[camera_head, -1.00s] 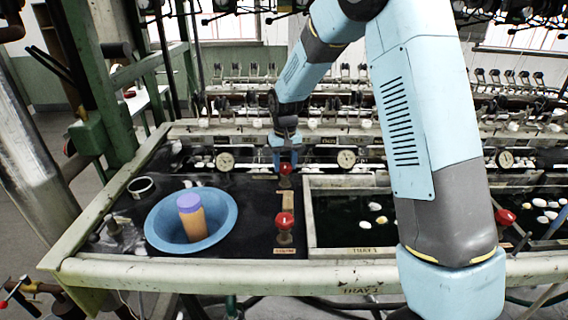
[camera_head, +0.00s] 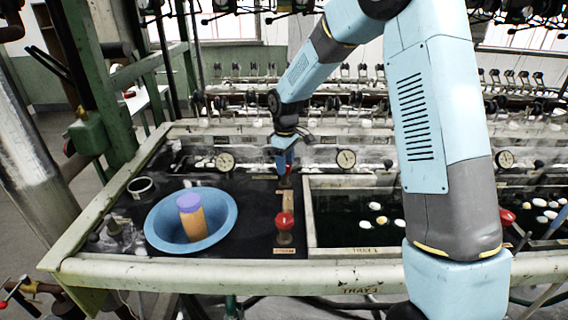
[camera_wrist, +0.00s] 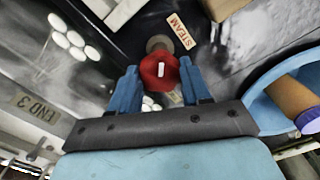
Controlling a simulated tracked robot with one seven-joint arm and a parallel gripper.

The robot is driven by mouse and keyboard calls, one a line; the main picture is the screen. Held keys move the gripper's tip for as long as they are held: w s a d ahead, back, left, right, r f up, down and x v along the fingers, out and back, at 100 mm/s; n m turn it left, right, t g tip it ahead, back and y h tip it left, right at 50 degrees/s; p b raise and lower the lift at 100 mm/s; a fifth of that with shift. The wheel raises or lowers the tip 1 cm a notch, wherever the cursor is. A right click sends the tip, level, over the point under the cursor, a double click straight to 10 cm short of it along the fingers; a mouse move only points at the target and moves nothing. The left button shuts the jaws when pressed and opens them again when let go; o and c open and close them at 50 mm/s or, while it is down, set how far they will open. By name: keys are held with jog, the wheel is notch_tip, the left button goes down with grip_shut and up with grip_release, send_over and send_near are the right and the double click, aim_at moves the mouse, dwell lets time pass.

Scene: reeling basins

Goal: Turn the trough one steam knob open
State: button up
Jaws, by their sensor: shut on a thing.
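My gripper (camera_head: 286,170) points down at the back of the dark panel beside trough one. In the wrist view its two blue fingers (camera_wrist: 157,88) stand on either side of a red steam knob (camera_wrist: 150,73), shut on it. The knob has a short white mark and sits on a round brownish stem beside a plate reading STEAM (camera_wrist: 181,30). In the head view the gripper mostly hides this knob. A second red knob (camera_head: 284,220) stands nearer the front edge, clear of the gripper, with a small label plate below it.
A blue basin (camera_head: 160,222) holding an orange cylinder with a purple top (camera_head: 191,216) stands left of the knobs. Round gauges (camera_head: 225,161) line the back. A water trough (camera_head: 345,247) with white cocoons lies to the right. My arm crosses over the right side.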

jog(key=n, duration=0.7)
jog(key=shift+w+d, duration=0.1)
dwell(0.5)
jog(key=o, duration=1.1)
jog(key=shift+c, duration=0.2)
jog(key=shift+r, duration=0.1)
notch_tip(320, 180, up, 14)
jog(key=shift+f, duration=0.25)
